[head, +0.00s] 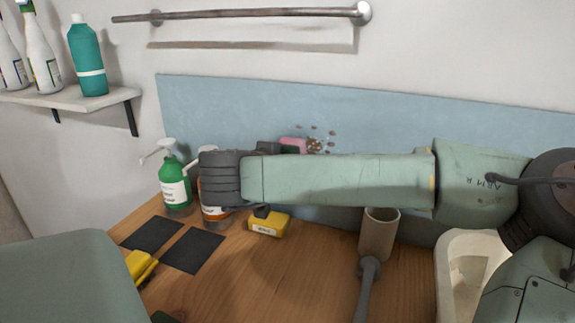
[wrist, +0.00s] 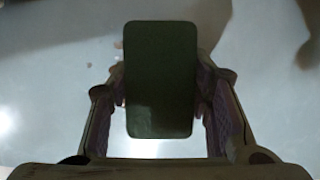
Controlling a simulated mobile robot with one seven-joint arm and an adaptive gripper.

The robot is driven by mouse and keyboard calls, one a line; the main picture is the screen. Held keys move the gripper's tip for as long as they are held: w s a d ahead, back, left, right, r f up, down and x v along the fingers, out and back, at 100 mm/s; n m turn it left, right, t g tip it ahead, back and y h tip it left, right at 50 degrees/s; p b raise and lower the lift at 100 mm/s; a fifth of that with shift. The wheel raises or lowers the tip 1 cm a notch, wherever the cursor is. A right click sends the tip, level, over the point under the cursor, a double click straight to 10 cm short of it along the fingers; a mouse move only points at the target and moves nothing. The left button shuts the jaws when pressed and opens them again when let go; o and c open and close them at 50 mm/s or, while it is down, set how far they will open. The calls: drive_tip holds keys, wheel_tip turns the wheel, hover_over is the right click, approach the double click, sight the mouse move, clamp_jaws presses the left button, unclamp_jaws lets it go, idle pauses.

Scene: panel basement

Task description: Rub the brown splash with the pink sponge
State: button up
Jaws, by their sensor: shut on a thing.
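The brown splash (head: 315,145) is a cluster of brown spots on the blue wall panel, above the middle of the counter. The pink sponge (head: 293,145) shows just left of the splash, above my forearm, partly hidden by it. My gripper (head: 272,148) is mostly hidden behind my arm and is shut on the sponge. In the wrist view the sponge (wrist: 160,80) is a dark, rounded block between the two fingers, in front of a pale surface. I cannot tell whether it touches the panel. My forearm may hide the splash's lower part.
A green pump bottle (head: 174,190) and an orange-labelled bottle (head: 213,214) stand at the left. Near them are a yellow block (head: 268,222), two black mats (head: 193,250) and another yellow item (head: 140,266). A brown cylinder (head: 378,238) and a white basin (head: 455,260) are to the right.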

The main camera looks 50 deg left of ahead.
sight(292, 145)
drive_tip(key=shift+w+a+b, duration=0.4)
drive_tip(key=shift+w+a, duration=0.05)
drive_tip(key=shift+w, duration=0.4)
idle(0.5)
drive_tip(key=shift+w+d+b, duration=0.25)
drive_tip(key=shift+w+d, duration=0.05)
drive_tip(key=shift+d, duration=0.3)
drive_tip(key=shift+w+d+b, duration=0.2)
drive_tip(key=shift+w+d, duration=0.1)
drive_tip(key=shift+d, duration=0.35)
drive_tip(key=shift+w+d+b, duration=0.25)
drive_tip(key=shift+w+d, duration=0.05)
drive_tip(key=shift+d, duration=0.3)
